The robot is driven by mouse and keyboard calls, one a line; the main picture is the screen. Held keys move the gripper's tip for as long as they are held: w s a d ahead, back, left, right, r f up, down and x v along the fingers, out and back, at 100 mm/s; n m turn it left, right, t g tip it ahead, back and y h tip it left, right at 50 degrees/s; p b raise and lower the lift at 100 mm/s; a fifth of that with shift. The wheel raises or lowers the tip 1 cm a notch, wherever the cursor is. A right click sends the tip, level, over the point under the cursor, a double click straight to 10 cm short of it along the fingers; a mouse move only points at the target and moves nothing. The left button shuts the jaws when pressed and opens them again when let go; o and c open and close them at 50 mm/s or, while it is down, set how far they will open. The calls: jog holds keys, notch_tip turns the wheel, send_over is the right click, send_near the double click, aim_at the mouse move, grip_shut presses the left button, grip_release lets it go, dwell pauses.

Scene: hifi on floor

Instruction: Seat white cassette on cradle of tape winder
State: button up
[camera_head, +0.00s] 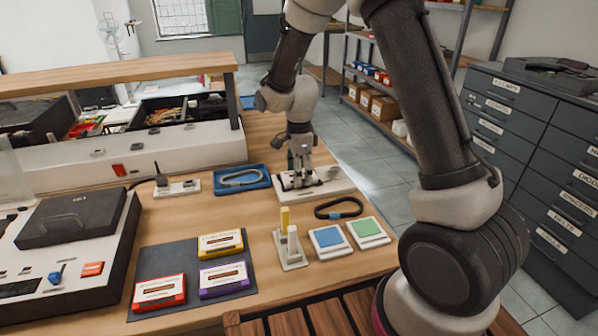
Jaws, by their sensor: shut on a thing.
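My gripper (299,167) points down over the tape winder (340,186), a low pale base with dark parts at the back right of the bench. It is shut on what appears to be the white cassette, small and mostly hidden by the fingers. The cradle is also mostly hidden under the gripper. I cannot tell whether the cassette touches the cradle or is held just above it.
A dark mat (190,258) holds red (159,292), yellow (220,245) and purple (224,280) cassettes. A blue tray (242,180) is left of the winder. A dark carabiner-like loop (339,208), upright stand (291,250) and blue and green pads (330,240) lie in front.

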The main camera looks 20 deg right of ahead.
jog(key=o, duration=1.1)
notch_tip(320, 180, up, 18)
dwell(0.6)
dwell(0.7)
